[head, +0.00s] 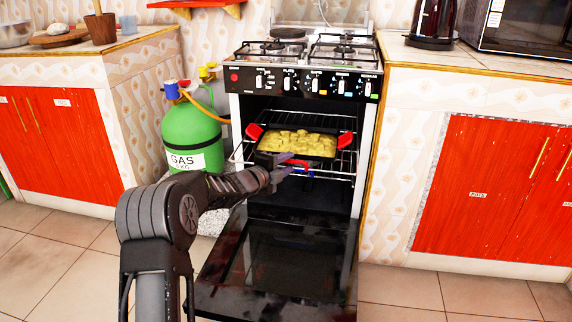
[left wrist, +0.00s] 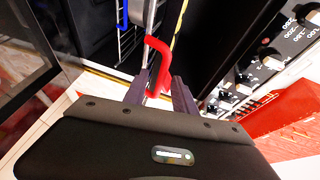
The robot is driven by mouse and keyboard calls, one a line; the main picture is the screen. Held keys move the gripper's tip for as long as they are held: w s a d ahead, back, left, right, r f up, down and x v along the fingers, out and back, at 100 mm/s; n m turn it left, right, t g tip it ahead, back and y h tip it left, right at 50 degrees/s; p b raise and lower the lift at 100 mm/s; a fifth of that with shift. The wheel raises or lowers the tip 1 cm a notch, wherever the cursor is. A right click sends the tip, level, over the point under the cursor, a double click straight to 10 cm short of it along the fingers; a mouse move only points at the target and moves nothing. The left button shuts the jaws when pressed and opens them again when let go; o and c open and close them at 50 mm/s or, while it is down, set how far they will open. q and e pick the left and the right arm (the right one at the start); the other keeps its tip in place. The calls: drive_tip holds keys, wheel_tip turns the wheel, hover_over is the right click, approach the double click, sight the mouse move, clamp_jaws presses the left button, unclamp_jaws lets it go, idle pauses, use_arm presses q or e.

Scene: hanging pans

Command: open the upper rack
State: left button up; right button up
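The oven (head: 305,100) stands with its door (head: 285,260) folded down. The upper rack (head: 343,163) is a wire rack inside, and its red handle (head: 305,164) shows at the front. My left gripper (head: 287,165) is at the front of this rack, fingers pointing right. In the left wrist view the red handle (left wrist: 160,55) passes between the two fingers of my left gripper (left wrist: 160,88). The fingers stand apart, with a gap visible beside the handle. My right gripper is not in view.
A black baking tray with red grips holds yellow food (head: 298,143) on the rack. A blue handle (head: 300,176) shows just below the red one. A green gas bottle (head: 190,135) stands left of the oven. Cabinets flank both sides.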

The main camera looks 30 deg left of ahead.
use_arm(q)
drive_tip(key=p+v, duration=0.1)
drive_tip(key=v, duration=0.6)
drive_tip(key=shift+s+p, duration=0.4)
idle(0.3)
